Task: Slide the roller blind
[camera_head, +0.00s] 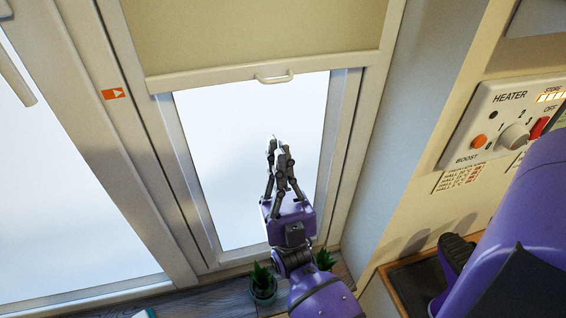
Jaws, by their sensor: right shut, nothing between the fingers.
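The beige roller blind (255,35) is partly down over the upper part of the narrow window at the top of the head view. Its pale bottom bar carries a small cream handle (274,78) near the middle. My right gripper (277,145) is below the handle in the picture, in front of the bright glass. Its dark fingers point up and are shut with nothing between them. They appear apart from the handle. My left gripper is not in view.
A heater panel (515,115) with a knob and switches is on the right wall. Small potted plants, one at the left (263,283), stand below the window near my right wrist. A white door handle (18,75) is at far left. The glass area around the gripper looks clear.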

